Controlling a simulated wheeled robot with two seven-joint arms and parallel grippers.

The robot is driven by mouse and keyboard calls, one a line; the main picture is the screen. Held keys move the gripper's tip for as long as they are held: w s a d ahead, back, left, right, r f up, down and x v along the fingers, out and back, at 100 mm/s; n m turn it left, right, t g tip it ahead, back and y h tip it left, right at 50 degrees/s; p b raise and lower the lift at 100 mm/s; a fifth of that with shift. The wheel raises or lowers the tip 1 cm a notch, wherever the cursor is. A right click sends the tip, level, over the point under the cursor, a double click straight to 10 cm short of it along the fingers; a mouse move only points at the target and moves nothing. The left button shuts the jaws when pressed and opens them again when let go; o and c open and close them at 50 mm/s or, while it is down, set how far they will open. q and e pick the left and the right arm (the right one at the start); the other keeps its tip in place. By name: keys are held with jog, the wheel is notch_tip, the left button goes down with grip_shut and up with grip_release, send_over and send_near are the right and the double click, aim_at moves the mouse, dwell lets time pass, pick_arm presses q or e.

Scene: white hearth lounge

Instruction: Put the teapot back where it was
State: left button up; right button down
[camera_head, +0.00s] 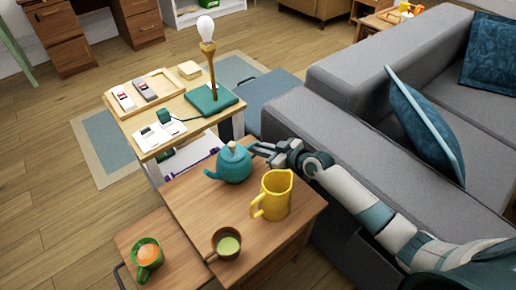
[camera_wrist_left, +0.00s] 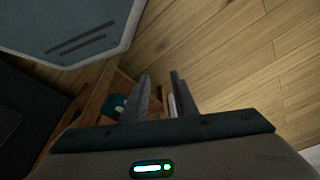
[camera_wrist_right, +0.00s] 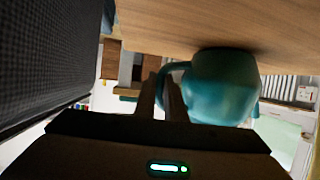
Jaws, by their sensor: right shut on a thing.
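The teal teapot (camera_head: 234,164) is upright over the back edge area of the wooden side table (camera_head: 190,196), with its spout to the left. My right gripper (camera_head: 262,149) comes in from the right and is shut on the teapot's handle. In the right wrist view my right gripper's fingers (camera_wrist_right: 162,92) close around the handle beside the teapot's body (camera_wrist_right: 222,88). The teapot's base is at or very close to the tabletop; I cannot tell whether it touches. My left gripper (camera_wrist_left: 160,82) shows only in its wrist view, open, with nothing between its fingers.
A yellow pitcher (camera_head: 275,195) stands just in front of my right gripper. A brown cup (camera_head: 226,244) and a green mug (camera_head: 148,257) stand nearer. A lamp (camera_head: 208,85) and trays stand on the table behind. The grey sofa (camera_head: 340,130) borders the right.

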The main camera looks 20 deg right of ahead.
pick_arm(q)
jog(key=shift+f, duration=0.1)
pick_arm(e)
jog(key=shift+r, duration=0.15)
pick_arm(q)
jog(key=shift+w+d, duration=0.1)
jog(key=shift+w, duration=0.15)
pick_arm(e)
jog(key=c, duration=1.8)
grip_release()
jog(key=shift+c, duration=0.2)
